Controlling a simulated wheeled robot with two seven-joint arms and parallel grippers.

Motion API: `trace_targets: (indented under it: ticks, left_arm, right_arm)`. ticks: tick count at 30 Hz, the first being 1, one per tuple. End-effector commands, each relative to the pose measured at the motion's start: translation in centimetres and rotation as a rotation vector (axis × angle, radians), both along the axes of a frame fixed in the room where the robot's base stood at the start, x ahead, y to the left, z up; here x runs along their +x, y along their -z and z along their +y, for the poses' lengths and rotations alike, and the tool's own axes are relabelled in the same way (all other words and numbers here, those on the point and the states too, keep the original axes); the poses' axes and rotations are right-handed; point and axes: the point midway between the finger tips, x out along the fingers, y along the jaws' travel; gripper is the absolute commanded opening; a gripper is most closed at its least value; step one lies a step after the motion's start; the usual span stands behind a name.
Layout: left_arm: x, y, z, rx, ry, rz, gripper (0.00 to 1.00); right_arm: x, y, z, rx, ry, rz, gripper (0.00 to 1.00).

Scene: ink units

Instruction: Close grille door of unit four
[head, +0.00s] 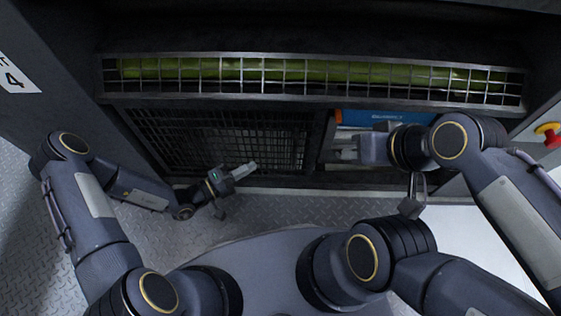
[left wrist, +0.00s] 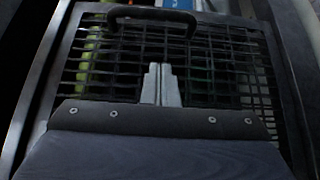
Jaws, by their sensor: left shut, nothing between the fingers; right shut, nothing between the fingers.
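A dark grille door (head: 220,138) covers the lower left opening of the unit, and it also fills the left wrist view (left wrist: 225,75). A black bar handle (left wrist: 152,15) shows at the door's far end in that view. To the right of the door, the lower opening is uncovered. The number 4 label (head: 17,78) is on the panel at left. My left gripper (head: 250,168) is shut and empty in front of the door's lower part; its fingertips (left wrist: 160,84) point toward the handle end. My right gripper (head: 342,147) is shut and empty at the uncovered opening, pointing left.
A metal grille (head: 300,82) with green material behind it runs across above. A blue box (head: 385,117) sits in the uncovered opening, partly behind my right arm. A red knob (head: 551,139) on yellow is at far right. Metal tread floor (head: 300,212) lies in front.

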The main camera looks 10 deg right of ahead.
Motion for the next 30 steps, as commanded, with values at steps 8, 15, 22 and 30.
trace_targets:
  ticks: [8, 15, 22, 30]
  left_arm:
    - [1.8, 0.3, -5.9, -0.001, 0.006, -0.001, 0.0]
    - [0.6, 0.2, -9.1, -0.002, 0.004, 0.002, 0.0]
    - [0.2, 0.0, -10.0, 0.0, 0.002, 0.001, 0.0]
    - [0.2, 0.0, -10.0, 0.0, 0.002, 0.0, 0.0]
  right_arm:
    - [0.0, 2.1, 0.0, 0.0, 0.0, 0.0, 0.0]
    - [0.0, 3.1, 0.0, 0.0, 0.0, 0.0, 0.0]
    - [0.0, 3.3, 0.0, 0.0, 0.0, 0.0, 0.0]
    - [0.0, 3.3, 0.0, 0.0, 0.0, 0.0, 0.0]
